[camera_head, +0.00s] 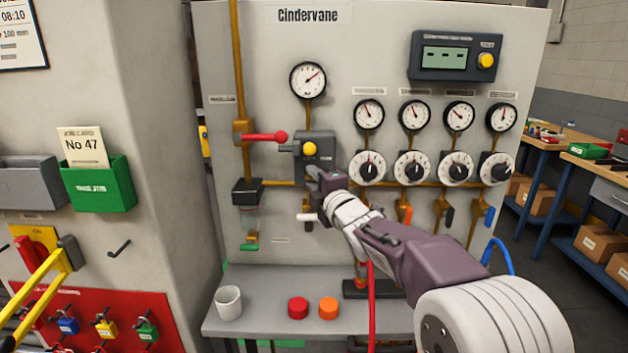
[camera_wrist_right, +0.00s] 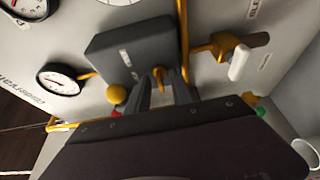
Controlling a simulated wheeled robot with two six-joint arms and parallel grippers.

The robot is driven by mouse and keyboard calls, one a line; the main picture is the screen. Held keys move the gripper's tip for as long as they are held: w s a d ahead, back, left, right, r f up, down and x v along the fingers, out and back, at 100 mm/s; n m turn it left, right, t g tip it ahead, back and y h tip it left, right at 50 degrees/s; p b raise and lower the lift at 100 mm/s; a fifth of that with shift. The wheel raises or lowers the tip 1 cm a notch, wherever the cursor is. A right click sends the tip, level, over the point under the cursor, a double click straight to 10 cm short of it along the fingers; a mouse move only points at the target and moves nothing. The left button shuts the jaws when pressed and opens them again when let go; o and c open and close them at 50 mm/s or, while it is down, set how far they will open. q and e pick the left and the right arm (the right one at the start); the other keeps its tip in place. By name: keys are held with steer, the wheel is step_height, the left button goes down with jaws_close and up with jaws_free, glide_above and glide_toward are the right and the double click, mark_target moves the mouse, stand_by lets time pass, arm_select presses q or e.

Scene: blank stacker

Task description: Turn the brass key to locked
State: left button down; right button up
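The brass key (camera_wrist_right: 158,76) shows in the right wrist view, standing out from the lower part of a dark grey box (camera_wrist_right: 125,50). In the head view that box (camera_head: 318,142) is on the panel, and my right gripper (camera_head: 313,180) hides the key. My right gripper (camera_wrist_right: 162,88) is open, with one finger on each side of the key. Gaps show beside the key, and I cannot tell whether either finger touches it. My left gripper is not in view.
A yellow knob (camera_head: 309,149) sits on the box close to my gripper. A red-handled lever (camera_head: 265,137) is to its left, and a white-handled valve (camera_head: 306,217) just below. Several dials and gauges are to the right. A white cup (camera_head: 228,302) stands on the ledge.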

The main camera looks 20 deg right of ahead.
jaws_close()
steer(key=m+t+h+b, duration=0.1)
steer(key=m+b, duration=0.4)
steer(key=m+t+h+b, duration=0.1)
steer(key=m+b, duration=0.3)
steer(key=b, duration=0.1)
steer(key=m+t+h+b, duration=0.1)
steer(key=m+t+b, duration=0.1)
steer(key=m+b, duration=0.3)
steer(key=shift+a+f+m+h, duration=0.2)
steer(key=shift+f+m+h, duration=0.1)
steer(key=shift+f+h, duration=0.1)
steer(key=m+h, duration=0.2)
steer(key=m, duration=0.1)
steer(key=m+h+p, duration=0.1)
steer(key=m, duration=0.3)
steer(key=shift+a+r+h, duration=0.1)
steer(key=shift+h, duration=0.3)
steer(key=shift+m+h, duration=0.4)
steer(key=shift+m, duration=0.2)
jaws_free()
